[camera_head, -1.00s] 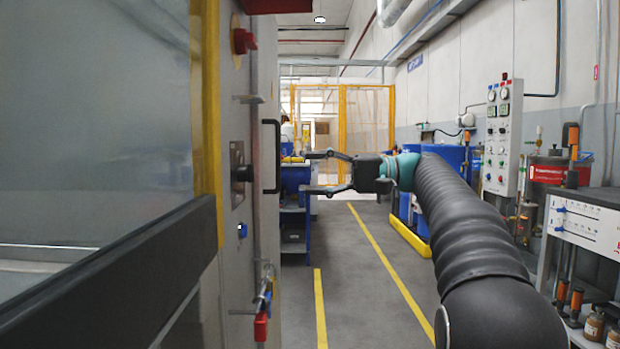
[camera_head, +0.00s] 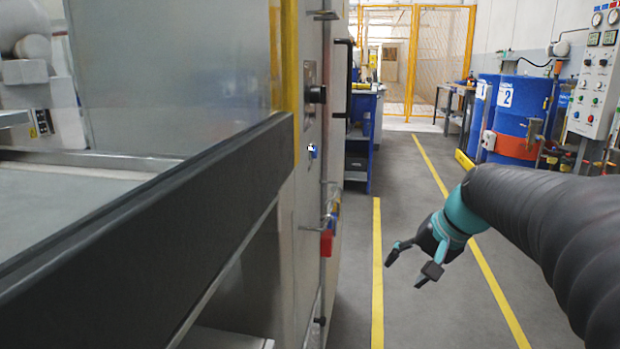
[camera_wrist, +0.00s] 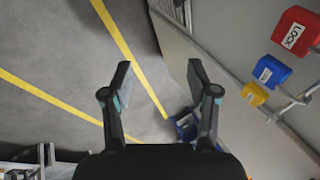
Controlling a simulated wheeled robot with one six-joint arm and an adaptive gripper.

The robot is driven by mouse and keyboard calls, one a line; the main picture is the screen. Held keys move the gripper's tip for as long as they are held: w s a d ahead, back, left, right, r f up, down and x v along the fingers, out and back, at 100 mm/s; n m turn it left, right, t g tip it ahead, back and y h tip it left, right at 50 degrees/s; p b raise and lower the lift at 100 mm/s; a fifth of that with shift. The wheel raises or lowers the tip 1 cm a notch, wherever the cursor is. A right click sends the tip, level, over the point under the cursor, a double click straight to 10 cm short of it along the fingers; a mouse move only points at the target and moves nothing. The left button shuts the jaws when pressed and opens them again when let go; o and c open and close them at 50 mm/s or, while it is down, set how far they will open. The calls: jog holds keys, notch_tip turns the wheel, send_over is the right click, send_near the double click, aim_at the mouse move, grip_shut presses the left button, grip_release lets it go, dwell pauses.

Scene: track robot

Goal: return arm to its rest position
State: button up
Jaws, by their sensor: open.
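My gripper (camera_head: 408,268) is at the end of my black-sleeved arm, which reaches in from the right edge of the head view. Its two fingers are spread, with nothing between them, and they point left and downward over the grey floor. In the wrist view my gripper (camera_wrist: 158,85) also shows both fingers apart and empty, with floor and a yellow line beyond them. The gripper is to the right of the machine cabinet (camera_head: 312,190) and apart from it in the head view.
A black handle (camera_head: 348,85) sticks out there. Blue drums (camera_head: 520,105) and a gauge panel (camera_head: 597,85) stand at right. The floor aisle between yellow lines (camera_head: 377,270) is clear.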

jog(key=s+a+f+n+h+p, duration=0.1)
jog(key=s+n+h, duration=0.1)
jog(key=s, duration=0.8)
jog(key=s+a+f+n+t+h+p, duration=0.1)
jog(key=s+a+f+n+h, duration=0.1)
jog(key=s, duration=0.9)
jog(key=shift+f+n, duration=0.3)
jog(key=shift+n, duration=0.3)
jog(key=shift+s, duration=0.1)
